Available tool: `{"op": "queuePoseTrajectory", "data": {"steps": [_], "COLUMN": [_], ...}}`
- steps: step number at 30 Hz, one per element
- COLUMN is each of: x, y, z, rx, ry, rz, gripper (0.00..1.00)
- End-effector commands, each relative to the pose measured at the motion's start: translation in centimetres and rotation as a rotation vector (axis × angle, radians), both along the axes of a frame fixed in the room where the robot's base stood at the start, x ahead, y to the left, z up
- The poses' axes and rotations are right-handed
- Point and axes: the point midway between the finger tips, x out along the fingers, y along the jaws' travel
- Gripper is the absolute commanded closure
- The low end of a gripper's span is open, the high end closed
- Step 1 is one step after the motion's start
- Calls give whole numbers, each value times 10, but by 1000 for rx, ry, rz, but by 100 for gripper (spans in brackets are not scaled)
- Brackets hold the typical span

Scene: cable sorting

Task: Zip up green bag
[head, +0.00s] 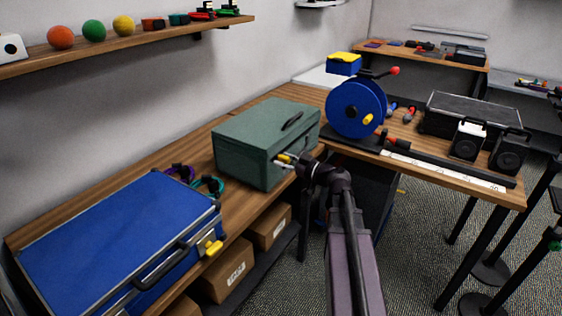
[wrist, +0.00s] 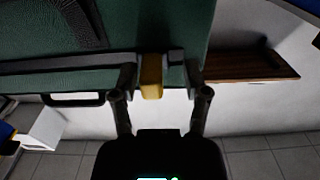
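The green bag (head: 253,137) looks like a boxy dark green case with a black handle on its lid, standing on the wooden bench. It fills the top of the wrist view (wrist: 150,25). My gripper (head: 292,164) is at this tab. In the wrist view, the gripper's fingers (wrist: 160,78) stand apart, one on each side of the yellow tab (wrist: 151,77), with a gap visible at least on the right. The fingertips are dark against the case, and their contact is hard to see.
A blue case (head: 115,240) with a yellow tab lies left on the bench, with cable coils (head: 207,186) between the cases. A blue reel (head: 356,108) stands close right of the green one. Cardboard boxes (head: 229,270) sit below. A wall shelf (head: 130,42) hangs above.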

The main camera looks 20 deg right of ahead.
Motion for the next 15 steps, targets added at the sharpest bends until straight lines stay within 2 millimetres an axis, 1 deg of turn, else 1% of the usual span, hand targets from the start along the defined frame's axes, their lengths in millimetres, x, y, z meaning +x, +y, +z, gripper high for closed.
{"op": "queuePoseTrajectory", "data": {"steps": [8,15], "x": [-1,-13], "y": [-2,-10], "z": [0,0], "rx": [0,0], "ry": [0,0], "rz": [-3,-4], "gripper": [40,40]}}
